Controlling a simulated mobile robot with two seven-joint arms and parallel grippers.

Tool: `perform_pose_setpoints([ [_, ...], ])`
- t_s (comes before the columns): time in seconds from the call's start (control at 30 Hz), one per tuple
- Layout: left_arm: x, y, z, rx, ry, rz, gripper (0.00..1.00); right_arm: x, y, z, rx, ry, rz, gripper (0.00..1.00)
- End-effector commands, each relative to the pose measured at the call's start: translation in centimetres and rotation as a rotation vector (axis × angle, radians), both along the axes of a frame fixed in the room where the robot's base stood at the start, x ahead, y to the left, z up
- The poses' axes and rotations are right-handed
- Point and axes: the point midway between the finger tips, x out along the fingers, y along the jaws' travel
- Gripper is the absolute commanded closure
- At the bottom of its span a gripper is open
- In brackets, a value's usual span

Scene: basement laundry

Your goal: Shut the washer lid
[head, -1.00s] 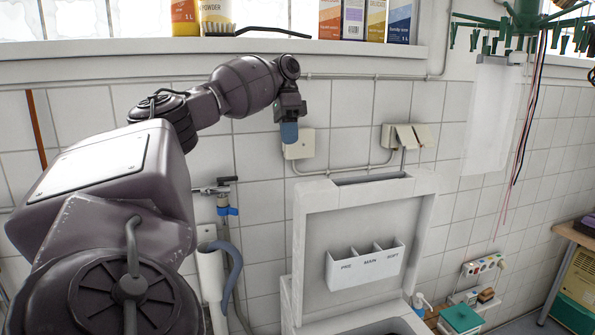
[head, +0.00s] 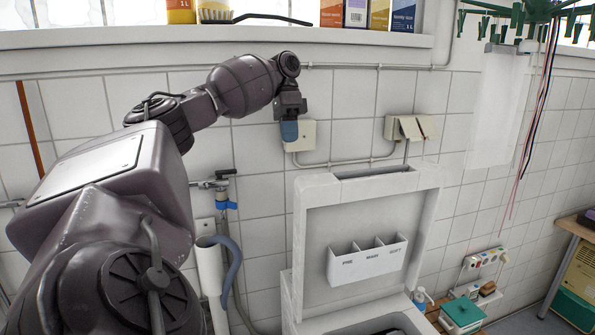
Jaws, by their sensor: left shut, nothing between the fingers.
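The washer lid (head: 312,235) stands open and upright in the head view, in the lower middle. A white dispenser marked PRE, MAIN and SOFT (head: 367,262) is on its inner face. The washer's opening (head: 385,325) shows in part at the bottom edge. My left gripper (head: 289,132) points down, its blue-grey fingers shut and empty. In the picture it is above the lid's top left corner, apart from it, in front of the wall socket box. My right gripper is not in view.
A wall socket box (head: 303,134) and switches (head: 408,127) are on the tiled wall. A tap (head: 222,184) and grey hose (head: 232,270) are left of the washer. Boxes (head: 380,14) stand on the sill. A clothes hanger rack (head: 525,14) hangs at upper right.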

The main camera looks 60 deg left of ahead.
Motion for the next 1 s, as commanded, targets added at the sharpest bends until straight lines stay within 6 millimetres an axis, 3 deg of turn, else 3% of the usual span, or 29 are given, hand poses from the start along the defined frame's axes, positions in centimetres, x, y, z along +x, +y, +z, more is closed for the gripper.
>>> perform_pose_setpoints([
  [0.47, -0.9, -2.4, -7.1, 0.001, 0.005, 0.0, 1.0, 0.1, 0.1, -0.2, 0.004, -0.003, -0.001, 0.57],
  [0.8, -1.7, -5.6, -7.3, 0.001, 0.001, 0.0, 1.0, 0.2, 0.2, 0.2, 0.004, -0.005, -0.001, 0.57],
  [1.0, -1.9, -6.3, -7.4, 0.0, 0.0, 0.001, 1.0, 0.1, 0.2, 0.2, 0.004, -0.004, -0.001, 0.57],
])
